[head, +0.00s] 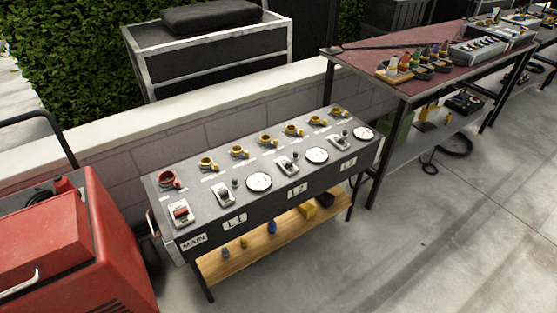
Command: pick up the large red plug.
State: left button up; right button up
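A red round fitting (168,180) sits at the back left corner of the dark control panel (205,230), above the MAIN label. It looks like a socket or a plug with an open ring, and I cannot tell which. It is larger than the row of yellow fittings (239,151) beside it. A small red part (62,185) also shows on top of the red machine at the left, too small to identify. No other clear large red plug shows. Neither of my grippers is in view.
The panel stands on a frame with a wooden lower shelf (262,246) holding small items. A red machine (50,245) stands close at the left. A low wall (215,100) runs behind.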

aim_at(62, 185)
jog(key=u, duration=1.65)
